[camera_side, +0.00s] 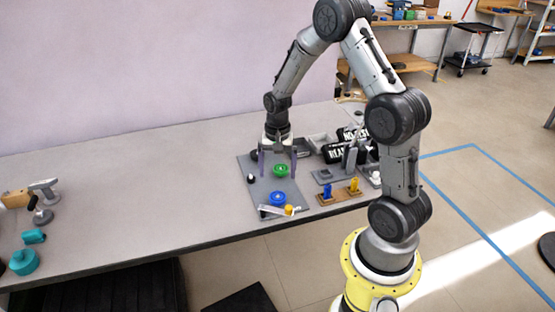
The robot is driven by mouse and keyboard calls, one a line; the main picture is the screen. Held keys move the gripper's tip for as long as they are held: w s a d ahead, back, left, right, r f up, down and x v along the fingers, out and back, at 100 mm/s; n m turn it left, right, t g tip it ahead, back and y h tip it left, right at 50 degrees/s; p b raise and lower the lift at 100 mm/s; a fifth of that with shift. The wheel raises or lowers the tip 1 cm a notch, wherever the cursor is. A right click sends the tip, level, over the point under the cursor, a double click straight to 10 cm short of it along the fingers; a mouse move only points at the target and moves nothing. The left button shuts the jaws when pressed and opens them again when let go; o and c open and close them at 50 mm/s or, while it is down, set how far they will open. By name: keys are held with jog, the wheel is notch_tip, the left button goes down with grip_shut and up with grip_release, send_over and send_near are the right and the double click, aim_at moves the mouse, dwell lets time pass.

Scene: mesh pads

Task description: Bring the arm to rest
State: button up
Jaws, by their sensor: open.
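My gripper (277,164) points straight down over the grey mat (253,168) on the table. Its two purple fingers are apart, and nothing shows held between them. A green round piece (281,171) lies on the mat, just below and slightly right of the midpoint of the fingers in the picture. Whether the fingers are around it or above it, I cannot tell. A blue round piece (278,198) lies nearer the front of the mat.
A white piece with a yellow knob (289,210) lies at the mat's front edge. A wooden block with blue and yellow pegs (340,194) and dark objects (352,145) stand to the right. Teal parts (24,262) lie far left. The table's middle left (140,190) is clear.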

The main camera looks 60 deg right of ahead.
jog(key=s+a+r+n+t, duration=0.1)
jog(key=a+r, duration=0.3)
jog(key=r, duration=0.3)
jog(key=a+r+n+t, duration=0.2)
jog(key=a+r, duration=0.1)
jog(key=r, duration=0.4)
jog(key=s+a+r+n+t, duration=0.1)
jog(key=a+r, duration=0.3)
jog(key=r, duration=0.3)
jog(key=s+a+n, duration=0.3)
jog(key=s+n, duration=0.1)
jog(key=s, duration=0.3)
jog(key=s+a+r+n+t, duration=0.1)
jog(key=s+a+n, duration=0.2)
jog(key=s+n, duration=0.2)
jog(key=s, duration=0.3)
jog(key=shift+s+n+t, duration=0.2)
jog(key=shift+n+t, duration=0.1)
